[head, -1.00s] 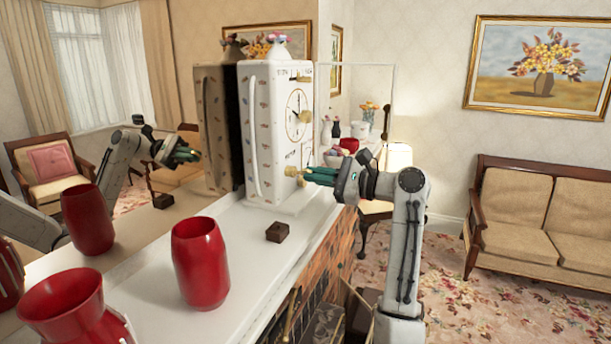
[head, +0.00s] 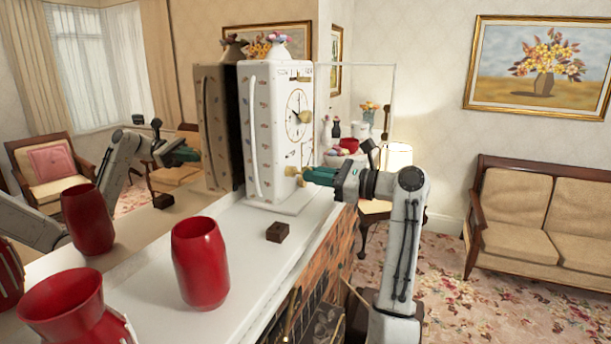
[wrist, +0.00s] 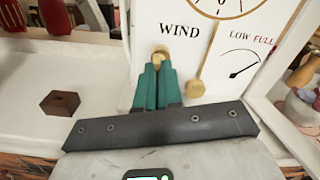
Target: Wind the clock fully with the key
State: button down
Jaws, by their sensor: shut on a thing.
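The white clock (head: 277,150) stands upright on the white mantel, its dial (head: 297,116) facing right. In the wrist view its front (wrist: 200,15) shows the word WIND above the brass key (wrist: 160,52). A gauge (wrist: 238,62) marked LOW and FULL is to the right, its needle slanting right toward the FULL side. A brass pendulum (wrist: 195,88) hangs between key and gauge. My gripper (head: 302,173), with green fingers, is shut on the key at the clock's lower front; the fingers (wrist: 160,68) hide most of the key.
A clear glass door (head: 358,85) stands open right of the clock. A small dark brown block (head: 277,232) lies on the mantel (head: 245,265). Red vases (head: 201,262) stand at the near left. A mirror behind repeats the scene. Open floor lies right of the mantel.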

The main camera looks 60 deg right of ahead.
jog(key=shift+w+a+m, duration=0.25)
jog(key=shift+m, duration=0.75)
jog(key=c, duration=1.7)
grip_release()
jog(key=shift+m, duration=0.3)
jog(key=o, duration=1)
jog(key=shift+s+d, duration=0.15)
jog(key=shift+d, duration=0.05)
jog(key=shift+c, duration=0.2)
jog(key=s, duration=0.7)
jog(key=shift+d, duration=0.3)
jog(key=shift+s, duration=0.1)
